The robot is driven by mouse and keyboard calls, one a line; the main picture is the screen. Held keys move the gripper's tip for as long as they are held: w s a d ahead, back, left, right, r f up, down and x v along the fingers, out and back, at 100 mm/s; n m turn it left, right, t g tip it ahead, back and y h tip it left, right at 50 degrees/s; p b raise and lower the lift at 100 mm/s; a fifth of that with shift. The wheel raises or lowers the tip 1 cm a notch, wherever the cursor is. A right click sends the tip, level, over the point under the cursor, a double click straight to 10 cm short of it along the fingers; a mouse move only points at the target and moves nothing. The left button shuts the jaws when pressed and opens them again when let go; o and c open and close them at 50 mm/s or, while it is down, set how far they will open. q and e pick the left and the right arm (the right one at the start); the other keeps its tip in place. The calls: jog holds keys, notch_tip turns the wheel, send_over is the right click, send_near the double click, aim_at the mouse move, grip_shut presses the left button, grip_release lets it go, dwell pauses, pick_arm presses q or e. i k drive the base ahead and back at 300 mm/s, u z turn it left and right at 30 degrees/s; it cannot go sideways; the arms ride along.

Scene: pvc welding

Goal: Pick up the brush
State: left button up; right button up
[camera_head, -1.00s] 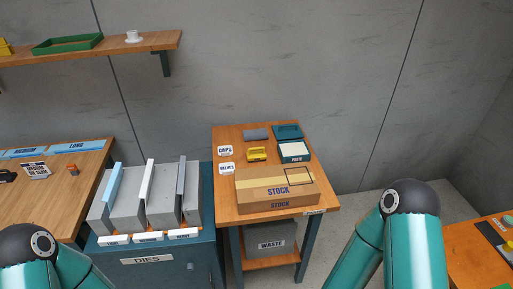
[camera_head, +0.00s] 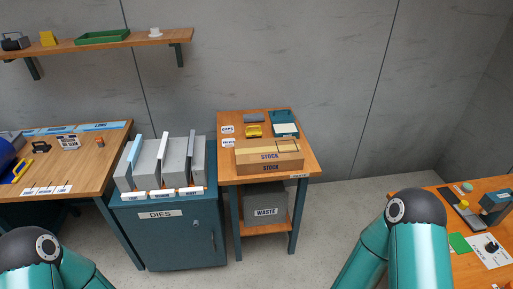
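I cannot make out a brush for certain in the head view. Small items lie on the right-hand table (camera_head: 465,262), too small to name surely; one is a dark item on a white sheet (camera_head: 488,251). Neither gripper is in view. Only the upper links of my two arms show, at the lower left and lower right.
A teal dies cabinet (camera_head: 165,245) with grey dies stands left of centre. Beside it is a wooden table (camera_head: 228,172) with stock boxes (camera_head: 270,166) and a grey waste bin (camera_head: 265,208) below. A left workbench (camera_head: 85,170) and wall shelf (camera_head: 130,42) stand further left. Floor at centre right is clear.

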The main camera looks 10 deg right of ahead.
aim_at(250, 134)
jog(key=k, duration=0.8)
jog(key=z, duration=1)
jog(key=i, duration=2.55)
jog(key=u, duration=2.3)
